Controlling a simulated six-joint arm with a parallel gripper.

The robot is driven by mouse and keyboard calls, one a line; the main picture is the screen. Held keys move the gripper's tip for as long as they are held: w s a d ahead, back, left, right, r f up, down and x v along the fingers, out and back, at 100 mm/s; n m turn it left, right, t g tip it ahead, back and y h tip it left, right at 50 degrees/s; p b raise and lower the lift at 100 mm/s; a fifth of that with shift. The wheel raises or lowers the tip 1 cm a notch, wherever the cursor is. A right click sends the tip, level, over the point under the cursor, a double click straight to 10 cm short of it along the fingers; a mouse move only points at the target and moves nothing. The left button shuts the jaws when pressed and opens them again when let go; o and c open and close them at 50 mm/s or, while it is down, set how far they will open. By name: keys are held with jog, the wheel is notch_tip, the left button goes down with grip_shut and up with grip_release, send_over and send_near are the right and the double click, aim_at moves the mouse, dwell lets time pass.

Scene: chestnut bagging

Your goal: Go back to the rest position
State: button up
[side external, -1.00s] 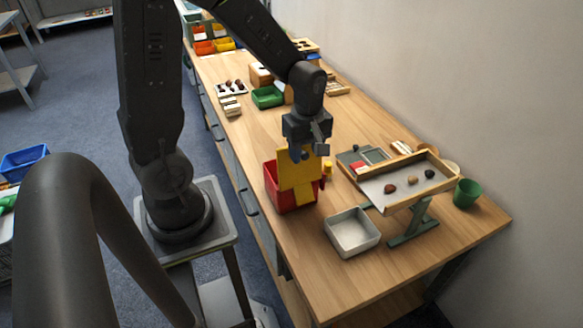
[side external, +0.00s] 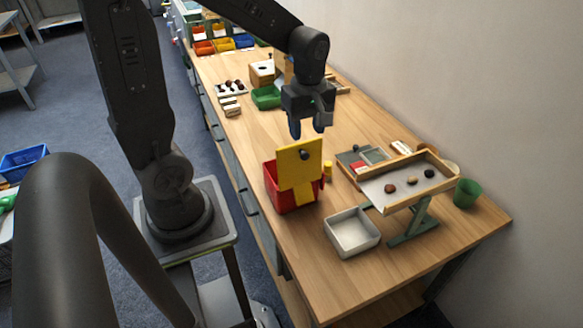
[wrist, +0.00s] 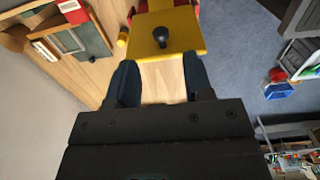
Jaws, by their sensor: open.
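My gripper (side external: 307,130) hangs in the air above and behind the yellow board, its blue fingers apart with nothing between them. In the wrist view the two fingers (wrist: 160,85) stand apart over bare wood. The yellow board (side external: 299,166) stands upright at the red bin (side external: 283,196), with a dark round knob or chestnut on its upper part. The yellow board also shows in the wrist view (wrist: 180,35), beyond the fingertips and apart from them.
A wood-framed tray on a green stand (side external: 412,200) holds a few chestnuts. A white bin (side external: 352,233), a green cup (side external: 467,193) and a small yellow cylinder (side external: 328,169) stand nearby. A green tray (side external: 266,97) lies farther back. The table's middle is largely clear.

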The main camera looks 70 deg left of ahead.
jog(key=s+d+r+m+t, duration=0.5)
jog(key=s+d+r+m, duration=0.3)
jog(key=m, duration=1)
jog(key=shift+s+r+t, duration=0.3)
jog(key=shift+s+r, duration=0.3)
jog(key=shift+r, duration=0.25)
